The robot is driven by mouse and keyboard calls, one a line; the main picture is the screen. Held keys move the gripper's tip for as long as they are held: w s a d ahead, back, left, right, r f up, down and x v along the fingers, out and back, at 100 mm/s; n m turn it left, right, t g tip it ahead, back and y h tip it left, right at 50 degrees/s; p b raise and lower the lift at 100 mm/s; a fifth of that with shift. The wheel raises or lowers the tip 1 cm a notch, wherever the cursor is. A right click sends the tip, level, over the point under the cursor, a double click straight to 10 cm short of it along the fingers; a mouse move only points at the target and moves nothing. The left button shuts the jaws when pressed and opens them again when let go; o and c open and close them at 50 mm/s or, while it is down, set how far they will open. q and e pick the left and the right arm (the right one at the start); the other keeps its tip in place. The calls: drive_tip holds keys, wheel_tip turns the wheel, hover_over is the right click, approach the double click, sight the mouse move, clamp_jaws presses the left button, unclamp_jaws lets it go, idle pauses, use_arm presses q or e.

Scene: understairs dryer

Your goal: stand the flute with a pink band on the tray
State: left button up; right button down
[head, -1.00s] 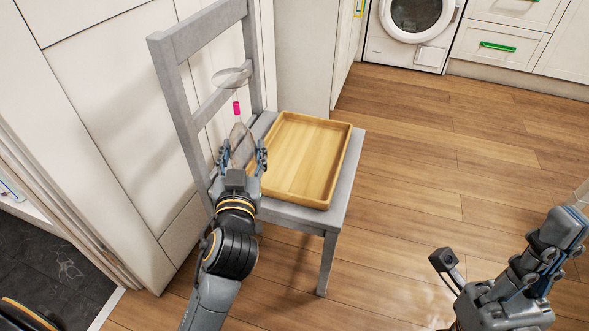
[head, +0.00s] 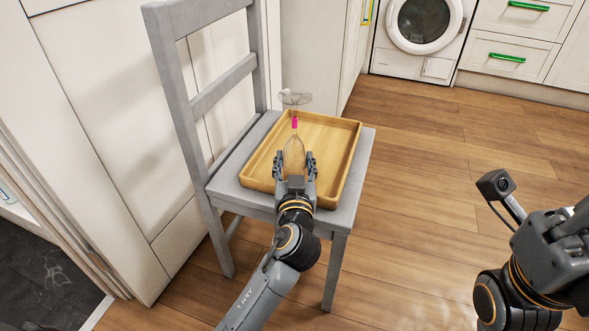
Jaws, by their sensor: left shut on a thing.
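The clear flute (head: 294,152) has a pink band on its stem. Its bowl is between the fingers of my left gripper (head: 294,167), which is shut on it. The round foot is uppermost in the picture and the bowl is lower, so the flute looks upside down. The wooden tray (head: 345,160) lies on the seat of a grey chair. The flute and gripper show in front of the tray's left half; I cannot tell whether the flute touches it. My right arm shows at the lower right, with its fingers outside the picture.
The grey chair (head: 222,187) has its backrest at the left, close to white panels (head: 95,110). The tray looks empty. A washer or dryer (head: 420,35) and white drawers (head: 515,50) stand at the back. The wooden floor (head: 440,150) right of the chair is clear.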

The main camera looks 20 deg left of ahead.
use_arm(q)
drive_tip(key=shift+f, duration=0.1)
drive_tip(key=o, duration=0.8)
drive_tip(key=shift+f, duration=0.1)
drive_tip(key=o, duration=0.4)
drive_tip(key=shift+o, duration=0.2)
